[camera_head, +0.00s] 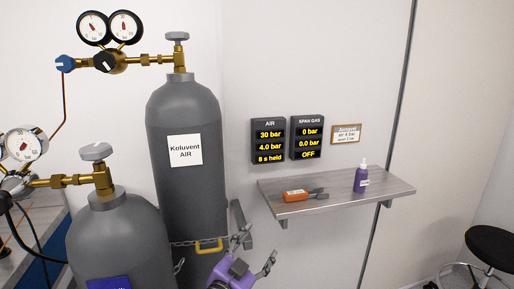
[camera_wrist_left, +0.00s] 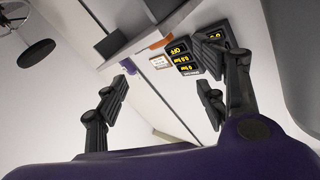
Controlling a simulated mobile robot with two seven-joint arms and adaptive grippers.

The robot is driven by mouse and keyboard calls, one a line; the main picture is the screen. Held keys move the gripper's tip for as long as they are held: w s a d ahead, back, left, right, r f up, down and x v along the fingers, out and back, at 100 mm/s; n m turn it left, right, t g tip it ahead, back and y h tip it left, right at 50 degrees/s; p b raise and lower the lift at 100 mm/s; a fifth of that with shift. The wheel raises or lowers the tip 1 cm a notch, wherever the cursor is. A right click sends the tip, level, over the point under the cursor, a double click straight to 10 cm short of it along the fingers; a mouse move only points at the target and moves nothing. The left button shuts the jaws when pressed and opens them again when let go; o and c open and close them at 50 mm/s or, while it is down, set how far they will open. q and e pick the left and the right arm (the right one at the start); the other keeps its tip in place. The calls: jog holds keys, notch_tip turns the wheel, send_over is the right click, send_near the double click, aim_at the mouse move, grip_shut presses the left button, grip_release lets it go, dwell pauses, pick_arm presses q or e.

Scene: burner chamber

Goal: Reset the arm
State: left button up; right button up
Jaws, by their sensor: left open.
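My left gripper (camera_head: 256,248) is in the lower middle of the head view, a purple body with dark fingers spread apart. It is open and nothing shows between its fingers. It is in front of the wall, below the shelf's left end and right of the tall grey cylinder (camera_head: 188,200). In the left wrist view the fingers (camera_wrist_left: 165,95) stand wide apart with wall behind them. My right gripper is in neither view.
A wall shelf (camera_head: 345,190) holds an orange-handled tool (camera_head: 296,195) and a purple bottle (camera_head: 361,178). A second grey cylinder (camera_head: 120,240), with gauges (camera_head: 22,145), stands at the lower left. A black stool (camera_head: 492,245) is at the right. A yellow-handled item (camera_head: 209,246) and chain are near my gripper.

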pick_arm(q)
jog(key=s+a+f+n+g+y, duration=0.1)
jog(key=s+a+f+n+y, duration=0.15)
jog(key=f, duration=0.35)
jog(key=s+a+f+n+y, duration=0.1)
jog(key=s+a+f, duration=0.3)
jog(key=f, duration=0.1)
jog(key=s+a+f+n+g+y, duration=0.1)
jog(key=s+a+f+n+g, duration=0.1)
jog(key=s+a+f, duration=0.2)
jog(key=s+a+f+n+g+y, duration=0.1)
jog(key=s+a+f, duration=0.3)
jog(key=s+f, duration=0.6)
jog(key=s+a+f+n+g+y, duration=0.2)
jog(key=s+f, duration=0.5)
jog(key=s, duration=0.8)
jog(key=shift+a+f+n+g, duration=0.4)
jog(key=shift+a+n, duration=0.15)
jog(key=shift+a, duration=0.55)
